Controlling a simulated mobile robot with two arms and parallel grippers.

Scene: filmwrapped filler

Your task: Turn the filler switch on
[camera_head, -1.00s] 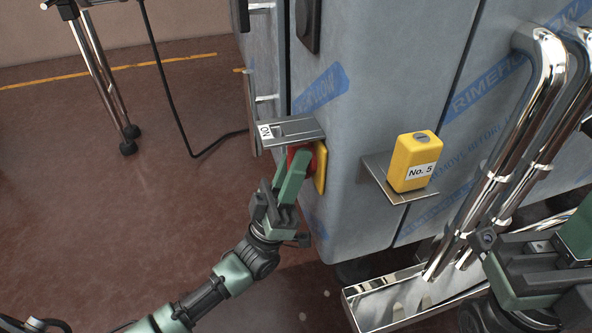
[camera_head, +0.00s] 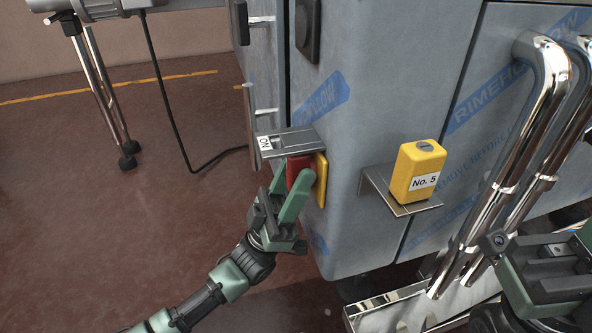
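The filler switch is a red switch (camera_head: 299,173) on a yellow plate (camera_head: 321,179) at the corner of the grey cabinet. It sits just below a small metal shelf (camera_head: 299,141) bearing a label (camera_head: 265,145). My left gripper (camera_head: 292,180) points up at the switch, its two green fingers slightly apart. The tips lie at or in front of the red part and hide some of it; I cannot tell whether they touch. My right gripper (camera_head: 545,272) is partly in view at the lower right, away from the switch, its fingertips unclear.
A yellow box marked No. 5 (camera_head: 415,172) stands on a metal bracket (camera_head: 378,184) on the film-wrapped cabinet (camera_head: 385,80). Shiny pipes (camera_head: 527,135) rise at the right. A black cable (camera_head: 172,110) and metal stand legs (camera_head: 100,90) are at the left. The red-brown floor (camera_head: 90,220) is largely clear.

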